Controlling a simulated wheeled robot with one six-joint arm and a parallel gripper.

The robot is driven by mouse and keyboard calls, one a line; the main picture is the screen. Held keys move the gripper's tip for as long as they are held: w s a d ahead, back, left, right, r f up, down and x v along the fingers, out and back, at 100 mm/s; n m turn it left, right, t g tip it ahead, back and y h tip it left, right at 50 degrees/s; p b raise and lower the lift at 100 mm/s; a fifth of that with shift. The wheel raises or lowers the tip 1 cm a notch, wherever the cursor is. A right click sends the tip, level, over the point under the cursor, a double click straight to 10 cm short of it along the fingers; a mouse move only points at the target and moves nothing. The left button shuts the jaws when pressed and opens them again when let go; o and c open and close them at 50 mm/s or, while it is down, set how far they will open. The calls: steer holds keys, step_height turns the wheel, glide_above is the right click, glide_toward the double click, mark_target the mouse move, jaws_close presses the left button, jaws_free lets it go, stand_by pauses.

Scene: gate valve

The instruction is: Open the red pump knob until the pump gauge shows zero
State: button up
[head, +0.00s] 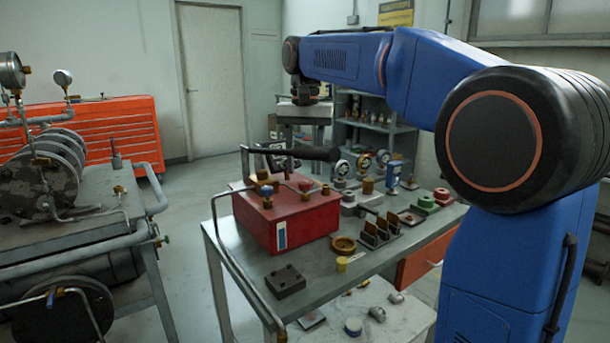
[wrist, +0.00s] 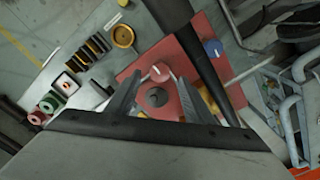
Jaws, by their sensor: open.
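The red pump knob (head: 305,185) stands on top of a red box (head: 300,225) on the bench in the head view. In the wrist view the red knob (wrist: 160,73), with a white mark, shows between the fingertips of my gripper (wrist: 161,79). My gripper is open and empty, pointing down over the box; I cannot tell its height above the knob. A round greyish disc with a dark mark (wrist: 157,97) also shows between the fingers; I cannot tell whether it is the pump gauge. No gauge reading is legible.
A blue knob (head: 266,192) stands beside the red one. A long black handle (head: 308,154) crosses above the box, close to a finger in the wrist view. Several small parts, a brass ring (head: 344,245) and a dark block (head: 285,281) lie on the bench around the box.

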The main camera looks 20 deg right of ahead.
mark_target(305, 181)
steer(key=shift+f, duration=1.7)
steer(key=shift+c, duration=0.5)
steer(key=c, duration=0.9)
steer(key=shift+c, duration=0.2)
